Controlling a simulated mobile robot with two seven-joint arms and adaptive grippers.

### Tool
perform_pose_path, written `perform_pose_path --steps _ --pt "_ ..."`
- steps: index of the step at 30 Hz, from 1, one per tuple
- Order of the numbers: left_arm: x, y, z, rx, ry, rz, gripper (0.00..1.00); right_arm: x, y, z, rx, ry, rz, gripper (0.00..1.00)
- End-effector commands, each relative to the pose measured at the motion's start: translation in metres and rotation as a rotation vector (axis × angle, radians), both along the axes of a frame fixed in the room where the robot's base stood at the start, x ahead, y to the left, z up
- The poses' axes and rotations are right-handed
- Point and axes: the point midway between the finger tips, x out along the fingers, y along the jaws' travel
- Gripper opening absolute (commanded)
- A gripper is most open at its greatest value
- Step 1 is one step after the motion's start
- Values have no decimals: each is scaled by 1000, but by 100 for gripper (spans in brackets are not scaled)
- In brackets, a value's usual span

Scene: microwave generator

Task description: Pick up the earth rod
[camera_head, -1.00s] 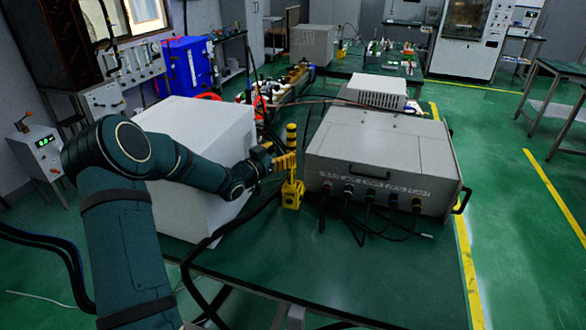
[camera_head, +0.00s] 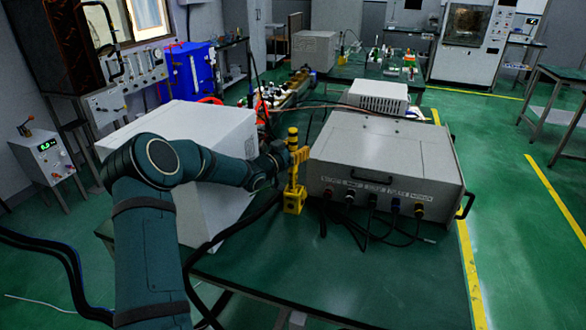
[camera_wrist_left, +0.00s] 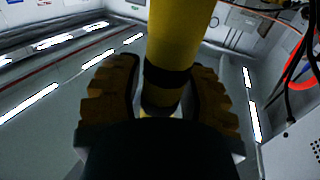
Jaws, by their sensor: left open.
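The earth rod (camera_head: 292,141) is a yellow rod with black bands. It stands upright in a yellow base (camera_head: 294,200) on the green table, between the white box and the grey generator. My left gripper (camera_head: 297,157) is at the upper part of the rod. In the left wrist view, the rod (camera_wrist_left: 178,40) stands between the two yellow ribbed fingers of my left gripper (camera_wrist_left: 158,100), which are open on either side of it. Whether either finger touches the rod is unclear. My right gripper is not in view.
A white box (camera_head: 200,125) stands left of the rod, under my left arm. A grey generator (camera_head: 385,160) with cables at its front stands close on the right. The table's front part (camera_head: 350,265) is mostly clear.

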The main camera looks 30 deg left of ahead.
Motion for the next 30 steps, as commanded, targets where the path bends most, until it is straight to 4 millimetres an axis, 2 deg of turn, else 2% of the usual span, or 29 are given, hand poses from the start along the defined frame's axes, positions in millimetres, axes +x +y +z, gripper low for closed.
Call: perform_pose_path --steps 1,2,3,20,23,30 --pt "0 0 0 0 0 0 17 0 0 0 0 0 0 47" --pt "0 0 0 0 0 0 6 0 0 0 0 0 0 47" --pt "0 0 0 0 0 0 0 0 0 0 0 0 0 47" --pt "0 0 4 1 -2 0 0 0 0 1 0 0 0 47" --pt "0 0 15 1 -4 0 0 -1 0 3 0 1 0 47" --pt "0 0 62 2 -5 1 0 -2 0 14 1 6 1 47"
